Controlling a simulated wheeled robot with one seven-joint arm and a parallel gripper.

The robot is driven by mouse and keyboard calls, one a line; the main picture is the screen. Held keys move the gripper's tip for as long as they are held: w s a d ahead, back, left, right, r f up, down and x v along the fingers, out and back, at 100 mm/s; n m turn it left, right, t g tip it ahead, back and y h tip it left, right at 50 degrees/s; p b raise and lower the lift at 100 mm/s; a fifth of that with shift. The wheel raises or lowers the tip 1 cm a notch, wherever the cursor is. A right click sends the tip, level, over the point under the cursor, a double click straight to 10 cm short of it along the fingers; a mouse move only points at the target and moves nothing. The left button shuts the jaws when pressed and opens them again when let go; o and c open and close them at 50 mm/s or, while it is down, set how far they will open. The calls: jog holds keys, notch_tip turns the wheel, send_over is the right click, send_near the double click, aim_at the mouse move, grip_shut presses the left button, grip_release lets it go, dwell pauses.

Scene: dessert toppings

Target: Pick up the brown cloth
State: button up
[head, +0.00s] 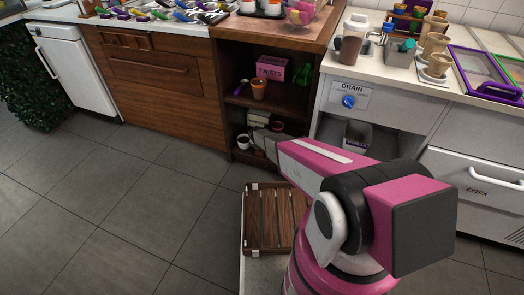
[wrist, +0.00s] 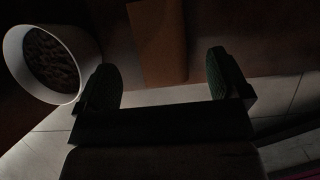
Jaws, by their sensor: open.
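In the wrist view a flat brown piece, which looks like the brown cloth (wrist: 158,38), lies on the dark shelf surface ahead of my fingers. My gripper (wrist: 162,66) is open, its two dark green fingers spread on either side of the cloth's near end. Nothing is clamped between them. I cannot tell whether the fingers touch the cloth. In the head view my arm reaches into the lower compartment of the wooden shelf (head: 227,100), and the gripper is partly hidden there. The cloth is not clearly seen in the head view.
A white cup with dark contents (wrist: 52,65) stands close to the left finger; the head view shows it too (head: 243,142). Above are an orange cup (head: 259,90), a pink TWISTS box (head: 271,69) and a green item (head: 301,73). A wooden crate (head: 251,246) is below the arm.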

jog(key=shift+x, duration=2.2)
jog(key=shift+f, duration=0.1)
jog(key=c, duration=1)
